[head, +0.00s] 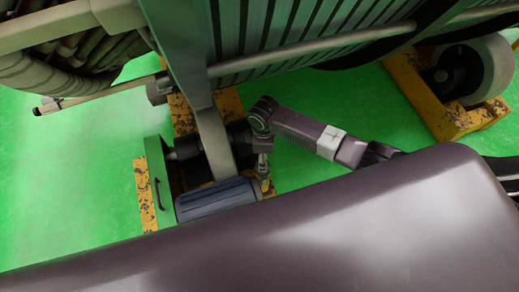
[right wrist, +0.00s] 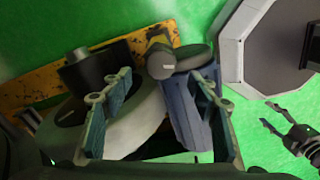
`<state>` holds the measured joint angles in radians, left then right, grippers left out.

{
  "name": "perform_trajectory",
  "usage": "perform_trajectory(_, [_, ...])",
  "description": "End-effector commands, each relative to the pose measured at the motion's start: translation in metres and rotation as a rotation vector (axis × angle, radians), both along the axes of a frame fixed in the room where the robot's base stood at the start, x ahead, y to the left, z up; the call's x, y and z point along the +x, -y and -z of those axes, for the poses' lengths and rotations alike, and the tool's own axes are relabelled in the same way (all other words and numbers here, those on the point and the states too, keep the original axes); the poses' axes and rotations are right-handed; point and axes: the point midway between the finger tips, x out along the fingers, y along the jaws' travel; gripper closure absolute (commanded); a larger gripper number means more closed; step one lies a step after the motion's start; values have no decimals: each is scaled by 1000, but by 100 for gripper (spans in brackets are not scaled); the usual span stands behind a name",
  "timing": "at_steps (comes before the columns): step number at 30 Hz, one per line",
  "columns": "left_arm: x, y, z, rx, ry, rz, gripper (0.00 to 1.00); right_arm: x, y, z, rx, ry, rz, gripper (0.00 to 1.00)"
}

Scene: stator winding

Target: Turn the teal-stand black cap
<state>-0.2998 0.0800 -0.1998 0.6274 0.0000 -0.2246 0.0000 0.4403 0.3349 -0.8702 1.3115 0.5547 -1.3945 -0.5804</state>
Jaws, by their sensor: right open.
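In the right wrist view a black cylindrical cap (right wrist: 92,68) stands over a pale grey round part (right wrist: 115,115), beside a yellow, worn base. In the head view the teal-green stand (head: 156,178) has a dark handle on its side, with dark cylindrical parts (head: 185,150) next to it; I cannot tell which is the cap. My right gripper (right wrist: 160,92) is open and empty, its fingers framing the grey part and a blue ridged cylinder. In the head view my right gripper (head: 264,180) hangs beside that cylinder. My left gripper (right wrist: 270,115) shows open and empty at the right wrist view's edge.
The blue ridged cylinder (head: 216,200) lies close to my right gripper. A large ribbed green machine (head: 290,30) overhangs the top. Another yellow base (head: 437,100) with a pale roller (head: 490,68) stands at right. Green floor (head: 320,95) is bare between them.

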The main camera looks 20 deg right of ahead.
Motion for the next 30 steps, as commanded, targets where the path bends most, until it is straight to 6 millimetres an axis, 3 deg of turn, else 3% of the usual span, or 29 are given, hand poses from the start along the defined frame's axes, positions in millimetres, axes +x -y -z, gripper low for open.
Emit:
perform_trajectory(15, [-3, 0, 16, 0, -2, 0, 46, 0, 0, 70, -3, -3, -4, 46])
perform_trajectory(26, [-3, 0, 16, 0, -3, 1, 46, 0, 1, 76, -3, -1, -3, 46])
perform_trajectory(30, [-3, 0, 16, 0, -3, 1, 46, 0, 1, 76, -3, -1, -3, 58])
